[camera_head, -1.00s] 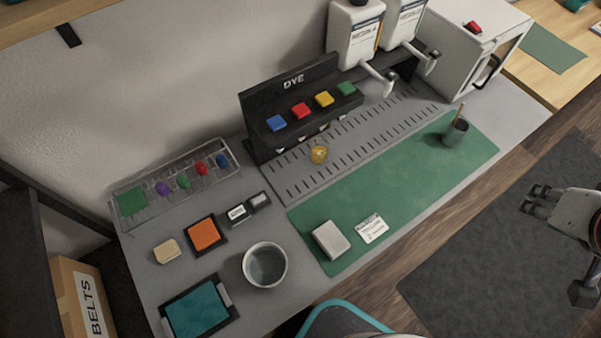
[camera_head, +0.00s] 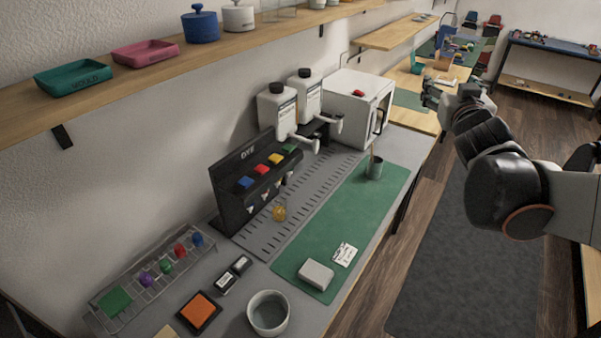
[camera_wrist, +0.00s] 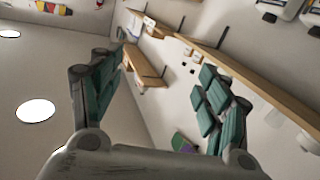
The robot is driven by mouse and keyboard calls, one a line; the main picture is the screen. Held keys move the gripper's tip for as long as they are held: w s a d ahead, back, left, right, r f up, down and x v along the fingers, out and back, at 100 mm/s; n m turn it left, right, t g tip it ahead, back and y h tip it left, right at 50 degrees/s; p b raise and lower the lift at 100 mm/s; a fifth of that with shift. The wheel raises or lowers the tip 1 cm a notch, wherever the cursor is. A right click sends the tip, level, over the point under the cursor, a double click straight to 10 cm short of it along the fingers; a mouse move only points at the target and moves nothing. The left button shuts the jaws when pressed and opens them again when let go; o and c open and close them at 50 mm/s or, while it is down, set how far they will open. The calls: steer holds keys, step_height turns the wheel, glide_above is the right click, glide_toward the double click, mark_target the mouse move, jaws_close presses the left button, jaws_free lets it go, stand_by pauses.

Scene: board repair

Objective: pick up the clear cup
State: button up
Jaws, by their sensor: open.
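No cup is plainly clear in the head view. A small yellow, see-through object (camera_head: 279,212) stands on the slotted grey tray in front of the dye rack; I cannot tell whether it is a cup. A pale round pot (camera_head: 268,313) with a grey inside stands at the bottom edge. A dark grey-green cup (camera_head: 374,168) with a stick in it stands on the green mat. My gripper (camera_wrist: 158,82) is open and empty in the wrist view, facing wall and shelves. In the head view it is raised at upper right, well away from all these.
The dye rack (camera_head: 250,178) with coloured buttons and two white dispensers (camera_head: 277,108) stand behind the slotted tray. The green mat (camera_head: 326,228) holds a light block (camera_head: 316,274) and a card (camera_head: 345,255). A wall shelf (camera_head: 100,97) overhangs the bench's left side.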

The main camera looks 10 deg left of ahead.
steer(key=w+a+f+n+g+y, duration=0.1)
steer(key=w+a+f+n+y, duration=0.4)
steer(key=a, duration=0.4)
steer(key=w+a+f+n+g+y, duration=0.1)
steer(key=w+a+f+n+y, duration=0.35)
steer(key=a+y, duration=0.3)
steer(key=n+g+y+b, duration=0.2)
steer(key=n+g, duration=0.3)
steer(key=g, duration=0.7)
glide_toward(273, 204)
steer(key=shift+w+a+g+b, duration=0.2)
steer(key=shift+a+g+b, duration=0.1)
steer(key=shift+a+b, duration=0.45)
steer(key=shift+b+x, duration=1.05)
steer(key=shift+x, duration=2)
steer(key=shift+f, duration=0.1)
steer(key=c, duration=1.2)
steer(key=shift+c, duration=0.6)
steer(key=shift+d, duration=0.1)
